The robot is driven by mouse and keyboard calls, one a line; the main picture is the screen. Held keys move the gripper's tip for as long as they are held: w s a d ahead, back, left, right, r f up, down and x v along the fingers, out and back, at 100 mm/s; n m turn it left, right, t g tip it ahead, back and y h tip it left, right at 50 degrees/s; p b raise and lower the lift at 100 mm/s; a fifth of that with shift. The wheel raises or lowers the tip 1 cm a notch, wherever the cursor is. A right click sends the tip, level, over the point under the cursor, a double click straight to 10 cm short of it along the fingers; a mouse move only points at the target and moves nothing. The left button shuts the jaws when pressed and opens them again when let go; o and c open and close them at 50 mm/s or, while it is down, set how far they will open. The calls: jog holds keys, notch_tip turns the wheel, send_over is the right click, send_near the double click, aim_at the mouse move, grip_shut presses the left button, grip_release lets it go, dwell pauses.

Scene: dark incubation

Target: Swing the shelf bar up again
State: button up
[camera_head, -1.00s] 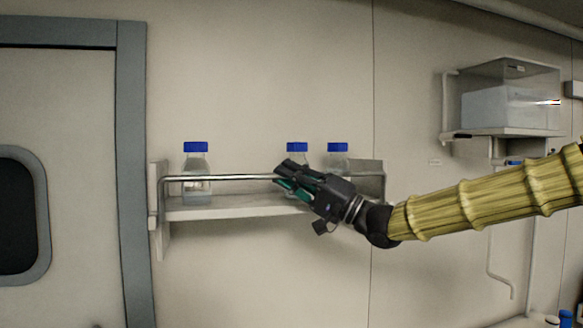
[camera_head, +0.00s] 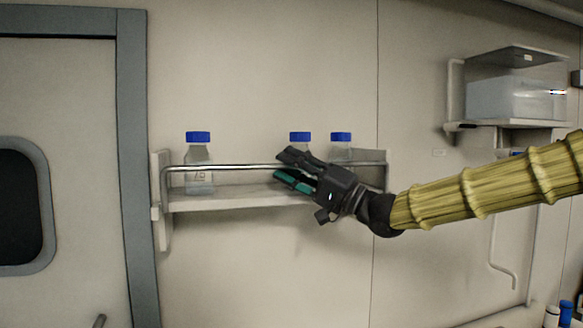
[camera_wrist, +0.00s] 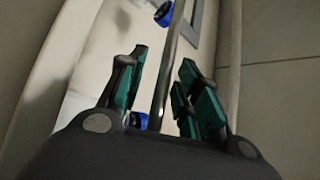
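The shelf bar (camera_head: 230,168) is a thin metal rail running level along the front of the wall shelf (camera_head: 235,201), in front of the bottles and above the shelf board. My gripper (camera_head: 283,165) is at the bar's middle in the head view, with its dark and green fingers apart above and below the bar. In the wrist view the bar (camera_wrist: 169,75) runs between the spread fingers of my gripper (camera_wrist: 160,80), with space visible on both sides. Whether any finger touches it I cannot tell. My gripper hides part of the bar.
Several blue-capped bottles stand on the shelf: one at the left (camera_head: 199,155), one behind my gripper (camera_head: 300,137), and one to its right (camera_head: 341,145). A wall rack with a clear box (camera_head: 515,98) is at the right. A grey-framed door (camera_head: 60,180) is at the left.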

jog(key=shift+d, duration=0.1)
jog(key=v, duration=1.2)
jog(key=shift+f, duration=0.1)
